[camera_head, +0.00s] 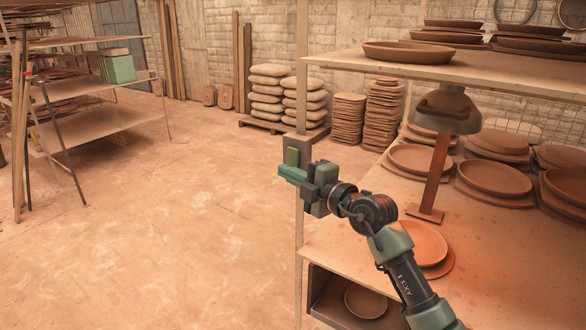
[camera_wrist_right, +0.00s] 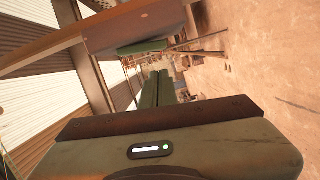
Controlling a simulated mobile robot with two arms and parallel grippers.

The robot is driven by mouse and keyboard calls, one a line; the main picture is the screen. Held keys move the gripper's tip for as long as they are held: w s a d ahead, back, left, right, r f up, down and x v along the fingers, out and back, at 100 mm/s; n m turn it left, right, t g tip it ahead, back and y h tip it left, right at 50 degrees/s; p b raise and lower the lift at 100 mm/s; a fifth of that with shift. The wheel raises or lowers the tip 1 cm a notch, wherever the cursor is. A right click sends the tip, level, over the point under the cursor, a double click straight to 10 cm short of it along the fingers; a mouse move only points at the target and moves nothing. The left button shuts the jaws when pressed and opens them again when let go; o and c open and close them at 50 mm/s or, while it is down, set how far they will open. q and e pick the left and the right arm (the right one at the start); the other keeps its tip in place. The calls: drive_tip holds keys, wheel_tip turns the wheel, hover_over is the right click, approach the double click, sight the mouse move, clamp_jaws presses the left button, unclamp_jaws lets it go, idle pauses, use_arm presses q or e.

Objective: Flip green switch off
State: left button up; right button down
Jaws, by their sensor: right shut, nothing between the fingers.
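The green switch (camera_head: 292,156) is a small upright block on a box on the shelf's front post. It seems to show in the right wrist view as a dark green bar (camera_wrist_right: 142,47) on a brownish plate. My right gripper (camera_head: 284,171) is shut and empty, its green fingers pointing left just below and in front of the switch. In the right wrist view, its fingers (camera_wrist_right: 157,88) lie together, below the green bar. I cannot tell whether they touch the switch. The switch's lower part is hidden by the gripper. My left gripper is not in view.
The post (camera_head: 300,95) carries a shelf (camera_head: 490,68) with clay plates. A lamp (camera_head: 445,110) hangs over more plates at right. Stacked sacks (camera_head: 267,95) stand behind. A rack (camera_head: 110,122) stands at left. The floor between is clear.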

drive_tip(key=shift+w+d+f, duration=0.2)
drive_tip(key=shift+w+d, duration=0.5)
drive_tip(key=shift+w, duration=0.1)
drive_tip(key=shift+w+d+n+b, duration=0.2)
drive_tip(key=shift+n+b, duration=0.1)
drive_tip(key=shift+n, duration=0.1)
drive_tip(key=shift+f, duration=0.1)
